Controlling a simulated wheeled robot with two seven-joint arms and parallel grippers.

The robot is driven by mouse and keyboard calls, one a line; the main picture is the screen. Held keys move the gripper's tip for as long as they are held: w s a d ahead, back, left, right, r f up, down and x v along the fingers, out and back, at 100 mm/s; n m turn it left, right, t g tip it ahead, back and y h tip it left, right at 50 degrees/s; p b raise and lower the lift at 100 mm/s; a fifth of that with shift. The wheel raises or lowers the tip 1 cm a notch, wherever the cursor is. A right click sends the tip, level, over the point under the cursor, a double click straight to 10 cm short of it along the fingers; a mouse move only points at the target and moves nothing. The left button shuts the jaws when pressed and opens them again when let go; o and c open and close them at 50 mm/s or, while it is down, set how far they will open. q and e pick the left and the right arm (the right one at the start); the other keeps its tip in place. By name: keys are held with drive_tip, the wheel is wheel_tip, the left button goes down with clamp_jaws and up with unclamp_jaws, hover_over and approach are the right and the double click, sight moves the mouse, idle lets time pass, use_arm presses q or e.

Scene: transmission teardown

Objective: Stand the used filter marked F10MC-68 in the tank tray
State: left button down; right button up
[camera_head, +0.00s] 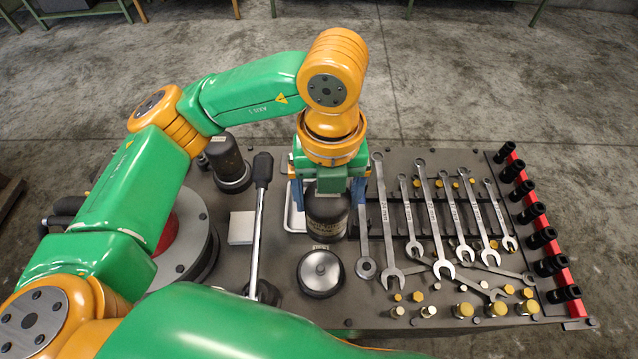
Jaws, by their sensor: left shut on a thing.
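My left gripper (328,198) reaches down over the table with its blue fingers shut on a black canister filter (326,222). The filter is upright and has gold lettering, too small to read surely. A pale shallow tray (292,219) shows beside and behind the filter; the gripper hides most of it. I cannot tell whether the filter's base touches the tray or the table. Another black canister (228,163) stands to the left at the back. My right gripper is out of view.
A round dark part with a silver top (320,272) sits in front of the held filter. A long ratchet handle (257,225) is at left, beside a white block (242,228). Several wrenches (428,195), bolts (463,310) and a red socket rail (540,235) crowd the right.

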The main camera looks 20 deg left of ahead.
use_arm(q)
drive_tip(key=w+a+f+p, duration=0.2)
drive_tip(key=w+a+f, duration=0.3)
drive_tip(key=w+f, duration=0.3)
wheel_tip(320, 180, down, 3)
drive_tip(key=shift+r, duration=0.1)
drive_tip(key=shift+w+f, duration=0.1)
drive_tip(key=shift+f, duration=0.1)
unclamp_jaws()
wheel_tip(320, 180, up, 12)
drive_tip(key=b, duration=0.1)
drive_tip(key=shift+r, duration=0.2)
